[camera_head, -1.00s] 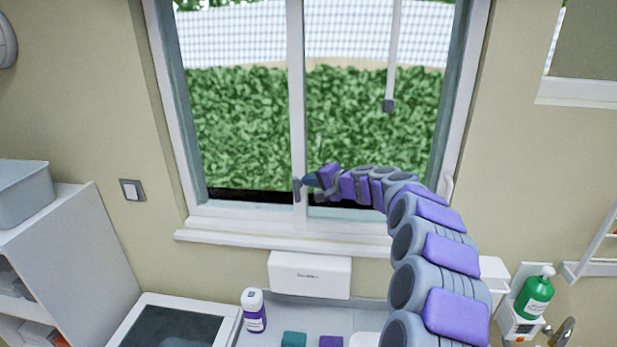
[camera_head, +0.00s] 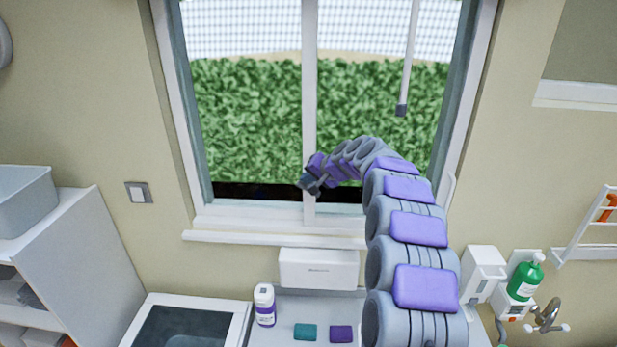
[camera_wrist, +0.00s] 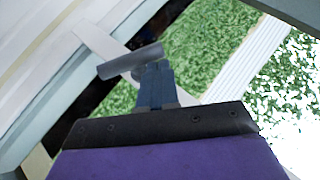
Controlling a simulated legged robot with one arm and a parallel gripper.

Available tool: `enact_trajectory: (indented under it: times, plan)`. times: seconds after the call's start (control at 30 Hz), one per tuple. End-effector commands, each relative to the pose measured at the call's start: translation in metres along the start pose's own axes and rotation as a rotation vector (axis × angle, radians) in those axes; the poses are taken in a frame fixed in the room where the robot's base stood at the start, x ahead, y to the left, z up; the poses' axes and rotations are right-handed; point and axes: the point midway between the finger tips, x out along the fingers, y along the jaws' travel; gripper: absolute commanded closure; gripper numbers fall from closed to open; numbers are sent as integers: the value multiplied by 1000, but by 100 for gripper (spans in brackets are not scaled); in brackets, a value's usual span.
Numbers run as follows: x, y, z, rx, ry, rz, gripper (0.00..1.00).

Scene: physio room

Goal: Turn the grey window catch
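The grey window catch (camera_wrist: 130,61) is a short bar on the white middle upright of the window. In the wrist view it lies at an angle across the upright. My gripper (camera_wrist: 155,68) has its blue-grey fingers close together, with their tips at one end of the bar; they appear to touch it. I see no part of the bar between the fingers. In the head view my gripper (camera_head: 309,184) is at the lower part of the upright and largely hides the catch.
The window sill (camera_head: 270,240) runs below. A white dispenser box (camera_head: 318,268) is under it. A white bottle (camera_head: 264,305) and teal and purple blocks stand on the counter below. A blind wand (camera_head: 402,105) hangs to the right of my gripper. A green bottle (camera_head: 525,277) is at right.

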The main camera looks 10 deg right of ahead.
Motion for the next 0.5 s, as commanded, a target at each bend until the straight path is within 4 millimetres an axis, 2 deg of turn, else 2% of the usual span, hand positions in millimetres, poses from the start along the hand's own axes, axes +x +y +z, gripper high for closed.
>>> enact_trajectory:
  times: [0.3, 0.5]
  plan:
    - [8, -8, 5, -81, 0, 116, 100]
    - [13, -11, 9, -76, -1, 111, 100]
